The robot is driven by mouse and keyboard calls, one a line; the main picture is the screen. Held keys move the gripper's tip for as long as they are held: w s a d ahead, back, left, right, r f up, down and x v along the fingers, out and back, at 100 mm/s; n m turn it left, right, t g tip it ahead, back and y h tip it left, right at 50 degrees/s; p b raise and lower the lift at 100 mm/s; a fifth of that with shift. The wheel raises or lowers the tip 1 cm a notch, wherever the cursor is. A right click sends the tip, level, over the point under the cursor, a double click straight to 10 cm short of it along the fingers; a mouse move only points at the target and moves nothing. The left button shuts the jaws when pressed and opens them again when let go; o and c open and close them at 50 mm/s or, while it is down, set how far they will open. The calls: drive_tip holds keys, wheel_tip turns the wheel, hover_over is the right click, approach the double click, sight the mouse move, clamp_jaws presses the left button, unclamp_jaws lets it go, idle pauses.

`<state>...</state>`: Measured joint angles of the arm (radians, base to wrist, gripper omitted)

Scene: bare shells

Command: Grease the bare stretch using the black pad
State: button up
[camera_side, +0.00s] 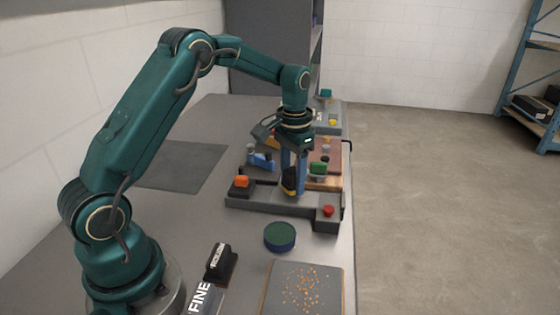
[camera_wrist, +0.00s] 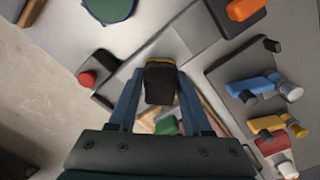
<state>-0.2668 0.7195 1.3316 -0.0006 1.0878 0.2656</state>
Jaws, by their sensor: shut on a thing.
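My gripper (camera_side: 293,188) points down over the fixture and is shut on the black pad (camera_side: 289,181), which has a yellow edge. In the wrist view the pad (camera_wrist: 160,84) sits between the two blue fingers. Below it is a grey fixture (camera_side: 262,203) with a light metal strip (camera_wrist: 172,45) in the wrist view. I cannot tell which part is the bare stretch, or whether the pad touches the surface. The fingers and pad hide part of it.
An orange block (camera_side: 241,182) and a red knob (camera_side: 328,211) stand on the fixture's ends. Blue (camera_side: 261,160) and green (camera_side: 318,168) parts stand close behind. A round green-topped tin (camera_side: 280,236), a black-handled block (camera_side: 221,262) and a speckled board (camera_side: 302,289) lie in front.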

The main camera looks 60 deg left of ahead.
drive_tip(key=shift+w+a, duration=0.35)
drive_tip(key=shift+w, duration=0.2)
drive_tip(key=shift+w+d, duration=0.3)
drive_tip(key=shift+d, duration=0.25)
drive_tip(key=shift+s+d, duration=1.25)
drive_tip(key=shift+s, duration=0.05)
drive_tip(key=shift+w+d, duration=0.35)
drive_tip(key=shift+d, duration=0.1)
drive_tip(key=shift+w, duration=0.3)
drive_tip(key=shift+w+a, duration=1.3)
drive_tip(key=shift+a, duration=0.1)
drive_tip(key=shift+f, duration=0.25)
wheel_tip(320, 180, up, 7)
